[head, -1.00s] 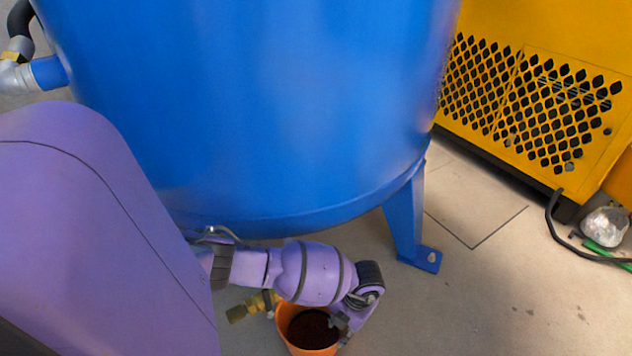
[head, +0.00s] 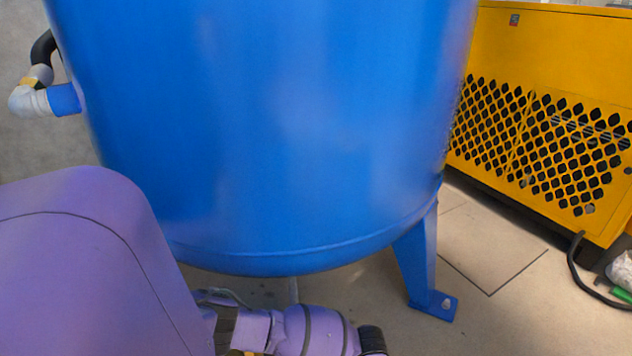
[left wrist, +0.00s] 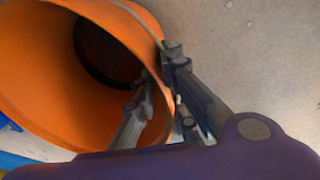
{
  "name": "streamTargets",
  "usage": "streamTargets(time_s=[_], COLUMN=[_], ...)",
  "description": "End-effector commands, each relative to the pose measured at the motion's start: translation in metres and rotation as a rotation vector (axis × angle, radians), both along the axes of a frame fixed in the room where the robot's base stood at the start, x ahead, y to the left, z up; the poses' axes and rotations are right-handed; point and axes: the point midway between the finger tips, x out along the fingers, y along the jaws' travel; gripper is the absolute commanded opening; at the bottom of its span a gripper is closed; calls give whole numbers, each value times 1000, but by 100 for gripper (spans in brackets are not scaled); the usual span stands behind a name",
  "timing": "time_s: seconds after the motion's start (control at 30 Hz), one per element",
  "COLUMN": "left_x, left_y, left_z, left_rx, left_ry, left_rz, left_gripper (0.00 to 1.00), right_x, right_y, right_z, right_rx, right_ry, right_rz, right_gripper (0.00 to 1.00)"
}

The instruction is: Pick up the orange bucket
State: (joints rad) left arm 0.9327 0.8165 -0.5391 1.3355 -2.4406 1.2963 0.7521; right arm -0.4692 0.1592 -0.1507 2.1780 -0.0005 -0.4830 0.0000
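The orange bucket (left wrist: 30,75) fills the left of the left wrist view, its open mouth facing the camera and dark inside. My left gripper (left wrist: 162,72) has its fingers on both sides of the bucket's rim, one inside and one outside. The fingertips close in on the wall and look shut on it. In the head view the bucket and the gripper's fingers are below the lower edge; only my purple left arm shows there. I cannot tell whether the bucket is clear of the floor. My right gripper is in neither view.
A large blue tank (head: 270,140) stands close in front, with a leg (head: 420,265) bolted to the floor. A yellow machine (head: 550,120) with a grille is at the right, with a black cable (head: 578,275) by it. Floor between them is bare.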

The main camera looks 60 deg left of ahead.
Motion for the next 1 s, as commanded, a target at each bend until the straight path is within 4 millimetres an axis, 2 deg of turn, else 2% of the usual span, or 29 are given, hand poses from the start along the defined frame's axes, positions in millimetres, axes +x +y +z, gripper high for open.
streamTargets(time_s=[0.77, 1.0], left_x=[1, 2], left_y=[1, 1], left_z=[2, 15], left_rx=[3, 3], left_ry=[-1, -2], left_rz=[0, 0], left_gripper=[0, 0], right_x=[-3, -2], right_y=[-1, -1], right_z=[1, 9], right_rx=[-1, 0], right_ry=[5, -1], right_rz=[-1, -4], right_gripper=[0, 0])
